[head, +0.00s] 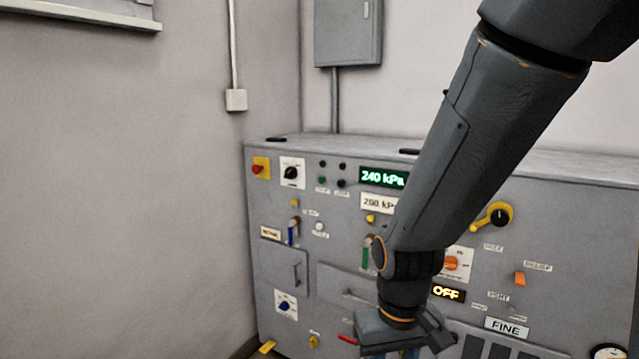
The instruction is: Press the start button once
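A grey control panel (345,290) fills the lower half of the head view. I cannot tell which control is the start button, as most labels are too small to read. A small white round button (320,228) sits left of centre with a label under it. A red button (257,169) on a yellow plate is at the upper left. A green-lit display (383,178) reads 240 kPa, and an amber display (446,293) reads OFF. My gripper (405,345) is in front of the lower middle of the panel. Its fingertips are not clearly visible, and my arm hides part of the panel.
A black knob (291,173) on a white plate, a yellow-handled rotary lever (497,216), an orange knob (452,263) and an orange switch (519,279) also sit on the panel. A grey wall box (347,32) hangs above. The space left of the panel looks clear.

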